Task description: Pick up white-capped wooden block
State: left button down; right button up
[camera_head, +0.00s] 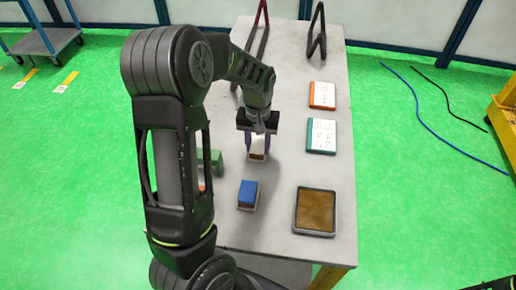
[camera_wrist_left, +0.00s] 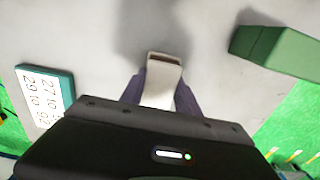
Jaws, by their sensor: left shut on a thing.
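The white-capped wooden block (camera_head: 257,147) is on the grey table, near its middle, with a wooden lower part showing under the white cap. My left gripper (camera_head: 258,141) is over it from above, with its fingers on both sides of it. In the left wrist view the white-capped block (camera_wrist_left: 162,82) sits between the two purple-grey fingers of my left gripper (camera_wrist_left: 160,95), which is shut on it. Whether the block still touches the table cannot be told.
A blue-capped block (camera_head: 248,193) stands nearer on the table. A green block (camera_head: 214,161) is left of the gripper, partly hidden by my arm. A brown-filled tray (camera_head: 315,211), a teal-edged card (camera_head: 321,136) and an orange-edged card (camera_head: 322,95) lie right.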

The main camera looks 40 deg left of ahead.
aim_at(258, 144)
pick_arm(q)
jog(key=shift+r, duration=0.15)
notch_tip(258, 144, up, 10)
jog(key=shift+f+b, duration=0.15)
jog(key=shift+b, duration=0.2)
dwell(0.6)
jog(key=c, duration=1.5)
grip_release()
jog(key=c, duration=0.6)
